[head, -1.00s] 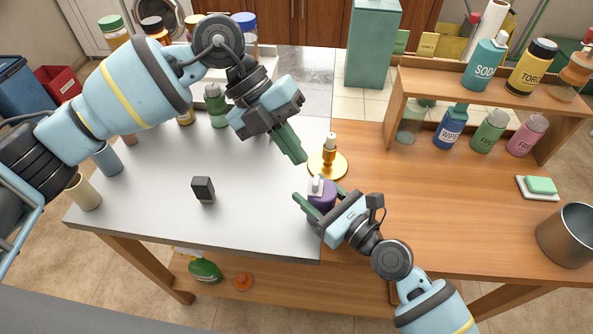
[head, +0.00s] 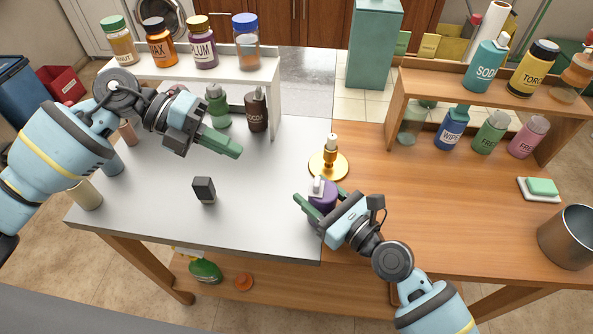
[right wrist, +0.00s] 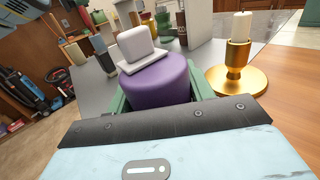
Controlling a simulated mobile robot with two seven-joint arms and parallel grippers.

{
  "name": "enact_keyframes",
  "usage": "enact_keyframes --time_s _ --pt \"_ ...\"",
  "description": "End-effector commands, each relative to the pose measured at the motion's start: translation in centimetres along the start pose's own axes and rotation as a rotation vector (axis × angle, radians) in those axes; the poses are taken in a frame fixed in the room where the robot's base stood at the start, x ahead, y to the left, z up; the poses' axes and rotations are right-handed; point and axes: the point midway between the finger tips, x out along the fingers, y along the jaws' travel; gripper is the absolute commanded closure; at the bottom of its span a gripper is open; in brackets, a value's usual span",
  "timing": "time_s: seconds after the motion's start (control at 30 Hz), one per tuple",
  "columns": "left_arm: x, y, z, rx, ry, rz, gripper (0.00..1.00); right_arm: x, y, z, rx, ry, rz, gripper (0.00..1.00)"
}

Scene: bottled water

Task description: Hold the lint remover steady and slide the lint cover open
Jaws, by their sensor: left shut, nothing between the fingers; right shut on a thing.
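The lint remover (head: 323,193) is a purple rounded body with a pale grey piece on top. It stands near the right edge of the grey tabletop in the head view. In the right wrist view the purple body (right wrist: 157,80) sits between the green fingers, and the pale piece (right wrist: 137,46) lies on it, off to the left. My right gripper (head: 317,203) is shut on the lint remover. I cannot tell whether the pale piece is the lint cover. My left gripper (head: 236,151) is shut and empty, above the grey tabletop, well left of the lint remover.
A gold candlestick (head: 328,165) stands just behind the lint remover. A small black block (head: 204,190) stands on the grey tabletop (head: 250,215). A green bottle (head: 217,108) and a brown bottle (head: 256,112) stand behind my left gripper. The grey tabletop's front middle is clear.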

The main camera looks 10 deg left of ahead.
Motion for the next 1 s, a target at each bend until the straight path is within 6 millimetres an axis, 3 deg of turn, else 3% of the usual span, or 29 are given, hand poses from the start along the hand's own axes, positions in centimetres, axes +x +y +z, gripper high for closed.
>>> enact_keyframes --time_s 0.27,0.7,1.0 --pt "1.9 -0.1 0.0 0.0 0.003 -0.001 1.0 0.0 0.0 0.0 0.0 0.001 -0.001 0.68" --pt "9.9 0.0 -0.1 -0.001 0.003 -0.001 1.0 0.0 0.0 0.0 0.0 0.001 -0.001 0.68" --pt "13.0 -1.7 0.0 0.0 0.002 0.0 1.0 0.0 0.0 0.0 0.0 0.001 -0.001 0.68"
